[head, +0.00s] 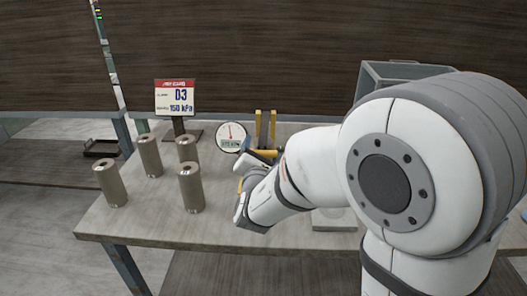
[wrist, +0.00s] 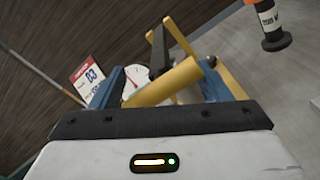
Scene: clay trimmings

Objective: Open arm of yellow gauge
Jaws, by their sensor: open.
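The yellow gauge stands near the back of the table. Its round white dial (head: 231,136) has a red needle, and upright yellow bars (head: 265,124) rise beside it. In the wrist view the dial (wrist: 135,80) is partly hidden behind a thick yellow cylinder (wrist: 165,83), with more yellow bars and a black bar behind. My gripper (head: 243,184) is open in front of the gauge, its fingers spread one above the other in the head view. Yellow shows near and between the fingers; I cannot tell whether they touch it. My arm hides the gauge's lower right.
Several grey-brown cylinders (head: 191,188) stand on the table (head: 150,224) to the left. A sign reading D3, 150 kPa (head: 175,97) stands behind them. A grey-green bin (head: 372,78) is at the back right. An orange-and-black object (wrist: 270,25) shows in the wrist view.

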